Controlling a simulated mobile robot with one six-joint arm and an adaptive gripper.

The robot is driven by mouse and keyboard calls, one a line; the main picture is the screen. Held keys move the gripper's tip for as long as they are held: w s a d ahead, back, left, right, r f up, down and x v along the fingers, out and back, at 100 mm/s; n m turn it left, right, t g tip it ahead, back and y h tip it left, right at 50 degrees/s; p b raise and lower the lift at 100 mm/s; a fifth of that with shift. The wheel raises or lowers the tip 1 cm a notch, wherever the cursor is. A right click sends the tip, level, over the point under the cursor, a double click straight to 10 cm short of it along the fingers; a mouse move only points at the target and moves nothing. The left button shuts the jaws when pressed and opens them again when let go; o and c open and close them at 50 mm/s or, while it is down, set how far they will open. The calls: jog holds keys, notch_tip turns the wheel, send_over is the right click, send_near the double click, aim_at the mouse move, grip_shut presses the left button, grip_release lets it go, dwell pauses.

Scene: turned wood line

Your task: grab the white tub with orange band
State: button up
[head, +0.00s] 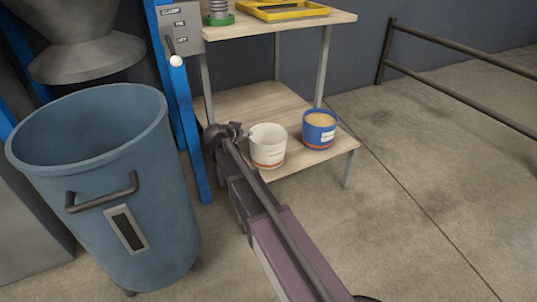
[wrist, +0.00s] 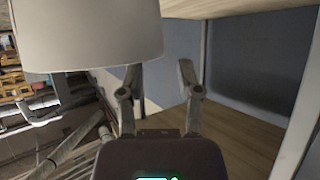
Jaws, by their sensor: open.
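The white tub with an orange band (head: 268,150) stands upright on the lower wooden shelf. Its band runs low on its side. In the wrist view the tub (wrist: 85,35) is large at the upper left, its band not visible there. My gripper (wrist: 159,70) is open, with nothing between its fingers. The left finger overlaps the tub's edge in that view; I cannot tell whether they touch. In the head view my gripper (head: 238,130) is just left of the tub, partly hidden by my own arm.
A blue tub (head: 318,134) with tan contents stands just right of the white tub. The upper shelf (head: 285,24) holds a yellow tray (head: 283,10). A shelf leg (head: 325,65) rises behind the tubs. A large blue bin (head: 105,190) stands at left. Floor at right is clear.

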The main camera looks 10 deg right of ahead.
aim_at(252, 130)
jog(key=shift+w+d+f, duration=0.1)
jog(key=shift+w+d, duration=0.05)
jog(key=shift+d, duration=0.05)
jog(key=shift+w, duration=0.1)
jog(key=shift+r+b+x, duration=0.15)
jog(key=shift+b+x, duration=0.35)
jog(key=shift+x, duration=0.75)
jog(key=shift+r+b+x, duration=0.1)
jog(key=shift+b+x, duration=0.35)
jog(key=shift+x, duration=0.8)
jog(key=shift+w+d, duration=0.1)
grip_shut()
